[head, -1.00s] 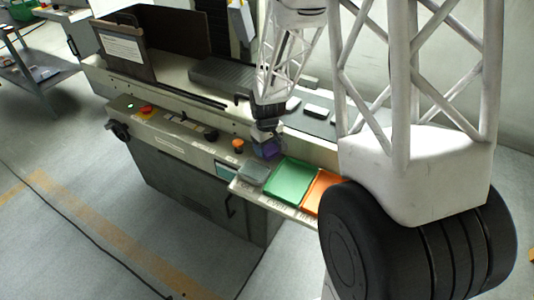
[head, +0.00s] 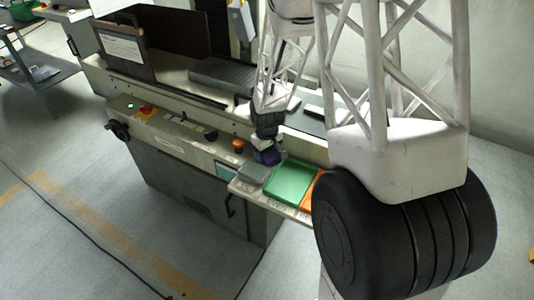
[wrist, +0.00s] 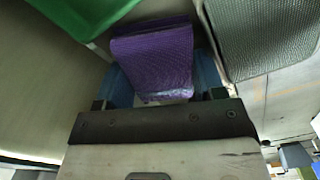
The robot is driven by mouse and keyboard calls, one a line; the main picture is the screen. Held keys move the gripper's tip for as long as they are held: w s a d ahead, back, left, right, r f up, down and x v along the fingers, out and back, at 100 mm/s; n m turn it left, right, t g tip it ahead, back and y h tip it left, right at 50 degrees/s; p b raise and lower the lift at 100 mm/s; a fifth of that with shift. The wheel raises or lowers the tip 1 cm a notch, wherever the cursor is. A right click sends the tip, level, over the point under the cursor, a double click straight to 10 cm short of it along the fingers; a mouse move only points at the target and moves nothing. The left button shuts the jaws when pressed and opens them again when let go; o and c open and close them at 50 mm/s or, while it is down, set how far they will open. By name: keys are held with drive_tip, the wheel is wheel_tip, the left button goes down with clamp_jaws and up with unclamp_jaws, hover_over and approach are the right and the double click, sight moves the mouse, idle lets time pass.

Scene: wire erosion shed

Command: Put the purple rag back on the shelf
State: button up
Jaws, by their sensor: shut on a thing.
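The purple rag (wrist: 152,60) is a folded block between the two blue fingers of my gripper (wrist: 162,84) in the wrist view. My gripper is shut on it. In the head view the rag (head: 270,157) shows small and dark under my gripper (head: 267,147), just behind the grey and green trays. A pale surface shows beyond the rag in the wrist view. I cannot tell whether the rag touches it. No shelf is clearly recognizable; a narrow pale ledge (head: 243,187) with labels on its front runs along the machine.
On the ledge are a grey tray (head: 254,174), a green tray (head: 291,181) and an orange tray (head: 309,192), partly hidden by my arm. The machine panel has an orange knob (head: 238,146) and a red button (head: 146,109). A dark guard box (head: 125,50) stands further left.

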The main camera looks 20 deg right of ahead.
drive_tip(key=shift+f, duration=0.1)
drive_tip(key=o, duration=0.6)
drive_tip(key=shift+r, duration=0.2)
drive_tip(key=shift+r, duration=5.95)
